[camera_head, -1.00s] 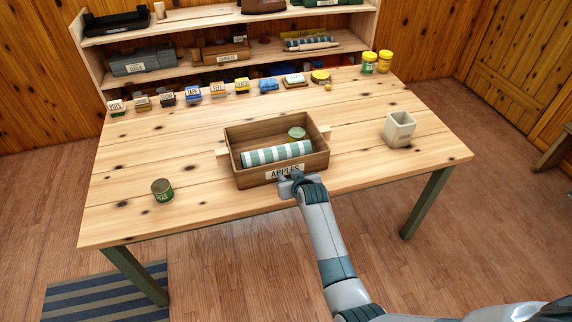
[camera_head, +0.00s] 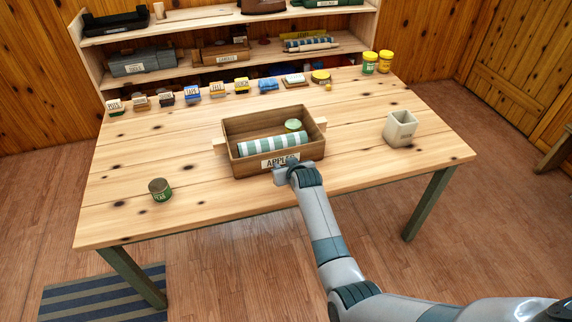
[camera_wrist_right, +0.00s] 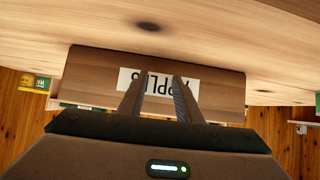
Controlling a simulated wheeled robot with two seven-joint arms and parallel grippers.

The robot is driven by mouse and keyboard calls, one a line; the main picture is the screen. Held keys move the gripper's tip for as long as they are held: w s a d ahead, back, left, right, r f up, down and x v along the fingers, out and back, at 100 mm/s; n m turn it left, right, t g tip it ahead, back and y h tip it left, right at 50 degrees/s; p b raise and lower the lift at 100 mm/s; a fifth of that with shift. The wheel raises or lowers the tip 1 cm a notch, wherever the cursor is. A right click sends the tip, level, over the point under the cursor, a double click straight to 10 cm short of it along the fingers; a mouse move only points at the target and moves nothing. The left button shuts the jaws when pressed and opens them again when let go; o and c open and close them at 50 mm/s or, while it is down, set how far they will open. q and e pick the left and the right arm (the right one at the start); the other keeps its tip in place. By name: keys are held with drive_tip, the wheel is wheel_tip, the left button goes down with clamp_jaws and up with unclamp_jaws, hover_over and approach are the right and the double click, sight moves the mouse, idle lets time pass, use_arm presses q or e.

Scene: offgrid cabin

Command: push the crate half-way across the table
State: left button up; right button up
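A brown wooden crate (camera_head: 235,165) with an "APPLES" label on its front stands upright on the wooden table (camera_head: 130,222), near the middle of its width. In it lie a green-and-white striped roll (camera_head: 262,146) and a round green-lidded tin (camera_head: 293,125). My right gripper (camera_head: 283,171) is at the crate's front wall, right of centre. In the right wrist view its two fingers (camera_wrist_right: 160,78) stand apart with nothing between them, tips at or very near the label; exact contact cannot be told. My left gripper is not in view.
A green tin (camera_head: 160,190) stands at the front left, and a cream square pot (camera_head: 400,128) to the right. Several small labelled boxes and tins line the back edge, with yellow-lidded jars (camera_head: 370,62) at the back right. The table behind the crate is clear up to that row.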

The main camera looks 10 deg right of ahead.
drive_tip(key=shift+w, duration=0.3)
drive_tip(key=shift+w, duration=0.15)
